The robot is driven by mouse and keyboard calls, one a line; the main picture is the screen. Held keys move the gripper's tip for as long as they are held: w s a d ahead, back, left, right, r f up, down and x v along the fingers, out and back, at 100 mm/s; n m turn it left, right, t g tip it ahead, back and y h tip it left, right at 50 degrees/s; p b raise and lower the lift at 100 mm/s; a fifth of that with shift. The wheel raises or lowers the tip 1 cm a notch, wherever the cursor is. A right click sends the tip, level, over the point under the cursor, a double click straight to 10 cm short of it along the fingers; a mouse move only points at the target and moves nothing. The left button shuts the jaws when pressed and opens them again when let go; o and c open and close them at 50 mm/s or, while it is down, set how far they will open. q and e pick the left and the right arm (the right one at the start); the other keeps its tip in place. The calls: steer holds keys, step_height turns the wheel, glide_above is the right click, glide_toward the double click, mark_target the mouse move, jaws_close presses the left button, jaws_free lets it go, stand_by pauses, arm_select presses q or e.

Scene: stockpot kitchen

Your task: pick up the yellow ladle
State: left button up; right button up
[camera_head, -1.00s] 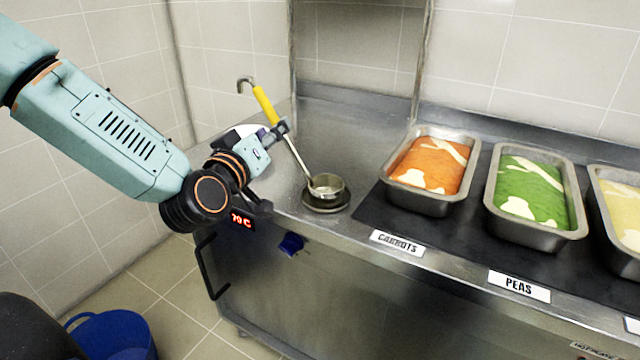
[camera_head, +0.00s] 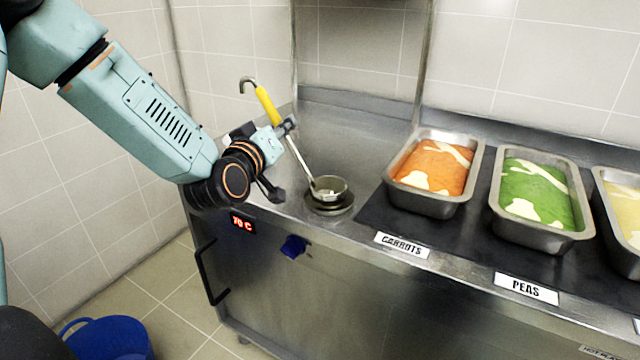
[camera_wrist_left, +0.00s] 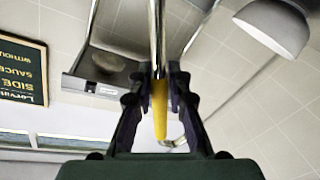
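The yellow ladle (camera_head: 267,105) leans up and to the left, its hooked end at the top. Its metal bowl (camera_head: 328,187) is at the round dark fitting on the counter; I cannot tell whether it touches the fitting. My left gripper (camera_head: 288,127) is at the lower end of the yellow handle. In the left wrist view, the fingers of my left gripper (camera_wrist_left: 159,75) close in from both sides on the ladle (camera_wrist_left: 160,105), where yellow meets metal shaft, and look shut on it. My right gripper is not in view.
Metal pans of orange carrots (camera_head: 433,172), green peas (camera_head: 540,200) and a pale food (camera_head: 625,205) stand on the right of the counter. A blue bucket (camera_head: 112,338) is on the floor. Tiled walls stand behind and left. Bare counter (camera_head: 350,130) lies behind the ladle.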

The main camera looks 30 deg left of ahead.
arm_select(q)
steer(key=shift+s+r, duration=0.1)
jaws_close()
stand_by(0.4)
step_height(320, 180, up, 9)
steer(key=p, duration=0.3)
steer(key=shift+r, duration=0.5)
stand_by(0.3)
